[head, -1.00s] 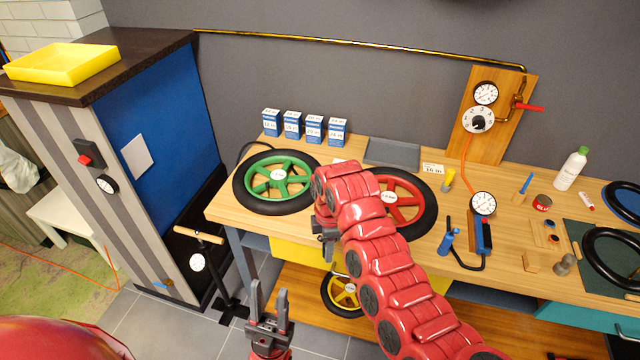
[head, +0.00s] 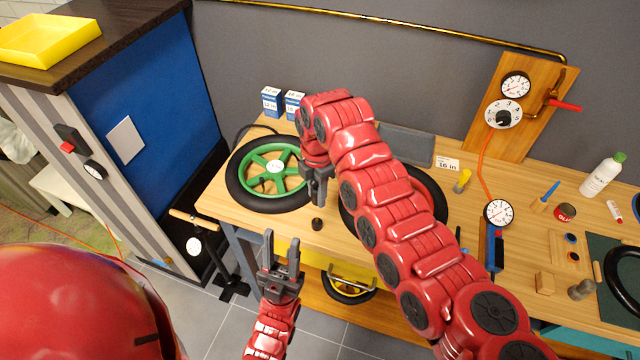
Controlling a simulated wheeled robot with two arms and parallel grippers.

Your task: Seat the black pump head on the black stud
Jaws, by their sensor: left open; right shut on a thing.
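My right gripper (head: 315,201) points down over the front of the bench, to the right of the green wheel. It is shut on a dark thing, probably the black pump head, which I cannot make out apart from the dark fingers. A small black upright piece (head: 317,224), seemingly the black stud, stands on the bench near its front edge. It shows just below the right fingertips, with a small gap in the picture. My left gripper (head: 281,248) is open and empty, pointing up in front of the bench edge, lower and left of the black piece.
The green wheel (head: 239,187) lies left of the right gripper. My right arm covers much of the red wheel (head: 432,190). A floor pump (head: 193,245) stands by the cabinet. Blue-and-white boxes (head: 271,101) stand behind. A yellow wheel (head: 347,297) is below the bench.

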